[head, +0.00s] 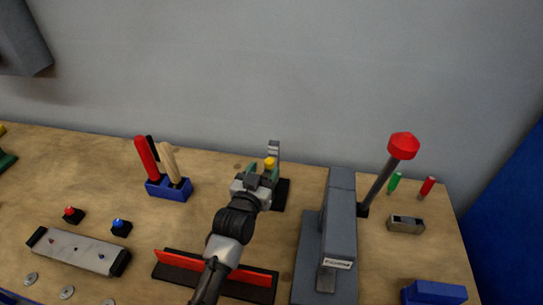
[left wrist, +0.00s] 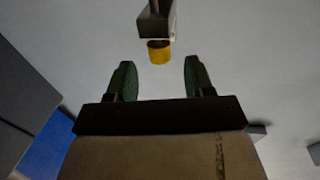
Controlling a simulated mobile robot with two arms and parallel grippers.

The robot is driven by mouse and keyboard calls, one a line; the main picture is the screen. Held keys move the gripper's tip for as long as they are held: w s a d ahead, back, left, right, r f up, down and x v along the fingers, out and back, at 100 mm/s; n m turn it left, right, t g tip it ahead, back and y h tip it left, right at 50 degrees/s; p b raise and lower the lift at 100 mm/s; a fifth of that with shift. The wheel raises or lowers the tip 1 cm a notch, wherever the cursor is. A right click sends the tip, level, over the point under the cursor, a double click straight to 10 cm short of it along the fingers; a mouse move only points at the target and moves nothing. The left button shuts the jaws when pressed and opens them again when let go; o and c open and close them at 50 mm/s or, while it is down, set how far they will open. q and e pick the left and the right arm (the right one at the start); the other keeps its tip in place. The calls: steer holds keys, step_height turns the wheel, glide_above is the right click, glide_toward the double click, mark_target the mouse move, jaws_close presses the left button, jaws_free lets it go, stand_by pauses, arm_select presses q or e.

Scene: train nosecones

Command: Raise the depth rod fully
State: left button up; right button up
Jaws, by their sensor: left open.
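A small stand with a grey upright (head: 274,149) and a dark base (head: 281,193) is at the back middle of the bench in the head view. A yellow-ended piece (head: 269,162), which looks like the depth rod's end, shows at the upright. In the left wrist view the yellow end (left wrist: 160,52) hangs below a dark block (left wrist: 156,22). My left gripper (head: 263,172) is open, with its green fingers close to the yellow end. In the left wrist view the yellow end lies between and just beyond the fingertips (left wrist: 160,64). My right gripper is not in view.
A grey press (head: 340,215) with a red-knobbed lever (head: 403,146) stands right of my arm. A blue tool holder (head: 169,188) is to the left. A red and black rail (head: 178,263) lies in front. Bare bench is left of the stand.

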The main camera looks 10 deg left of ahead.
mark_target(271, 159)
arm_select(q)
steer(key=w, duration=0.4)
steer(key=w+d, duration=0.1)
steer(key=w, duration=0.1)
steer(key=shift+p, duration=0.35)
steer(key=shift+c, duration=0.5)
jaws_close()
